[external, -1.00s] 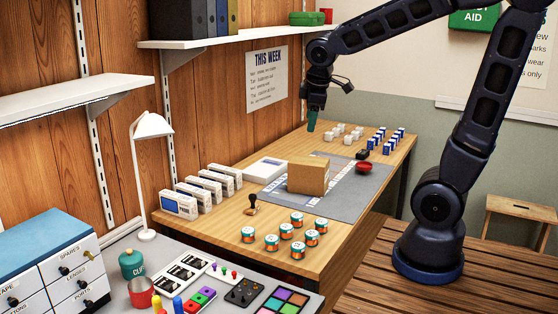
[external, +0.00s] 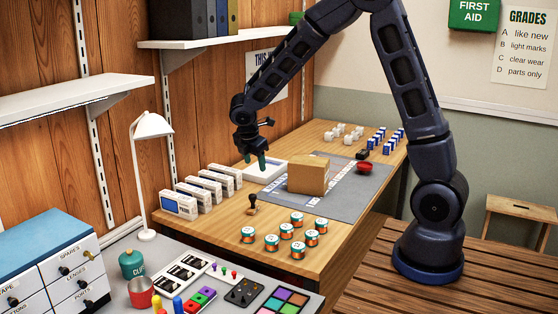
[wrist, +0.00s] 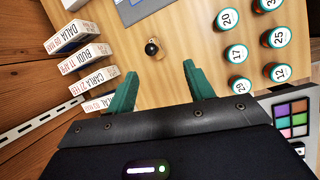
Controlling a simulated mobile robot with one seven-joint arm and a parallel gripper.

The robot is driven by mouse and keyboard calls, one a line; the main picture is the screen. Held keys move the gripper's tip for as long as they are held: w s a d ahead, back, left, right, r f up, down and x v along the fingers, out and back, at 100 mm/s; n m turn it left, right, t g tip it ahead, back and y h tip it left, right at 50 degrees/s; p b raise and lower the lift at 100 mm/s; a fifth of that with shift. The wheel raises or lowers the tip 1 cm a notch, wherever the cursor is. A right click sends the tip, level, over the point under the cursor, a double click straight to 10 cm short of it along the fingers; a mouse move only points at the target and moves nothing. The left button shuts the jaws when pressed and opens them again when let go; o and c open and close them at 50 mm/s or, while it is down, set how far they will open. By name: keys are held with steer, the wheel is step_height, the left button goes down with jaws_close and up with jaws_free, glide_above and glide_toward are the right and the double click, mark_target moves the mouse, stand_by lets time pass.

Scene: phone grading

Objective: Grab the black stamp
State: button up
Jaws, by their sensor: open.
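The black stamp (external: 252,203) stands upright on the wooden table, between the white boxes and the orange-and-teal tins. In the wrist view the stamp (wrist: 152,48) shows from above, with its dark round knob and a wooden-coloured base. My gripper (external: 255,163) is above the table, higher than the stamp and apart from it. Its teal fingers are spread and empty. In the wrist view the stamp lies beyond the fingertips of my gripper (wrist: 159,67), roughly midway between them sideways.
Several white labelled boxes (wrist: 82,64) stand left of the stamp. Several numbered tins (external: 285,231) stand to its right. A cardboard box (external: 308,176) sits on the grey mat (external: 345,196) behind.

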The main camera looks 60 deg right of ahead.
steer(key=w+f+n, duration=0.4)
steer(key=w+f, duration=0.1)
steer(key=f, duration=0.5)
glide_above(251, 204)
steer(key=shift+g, duration=0.3)
step_height(251, 204, down, 5)
steer(key=shift+s+a, duration=0.1)
steer(key=shift+s, duration=0.05)
steer(key=shift+s+x, duration=0.15)
steer(key=shift+x, duration=1.2)
steer(key=shift+s+x, duration=0.2)
steer(key=shift+x, duration=1.2)
steer(key=shift+r, duration=0.1)
steer(key=c, duration=1.1)
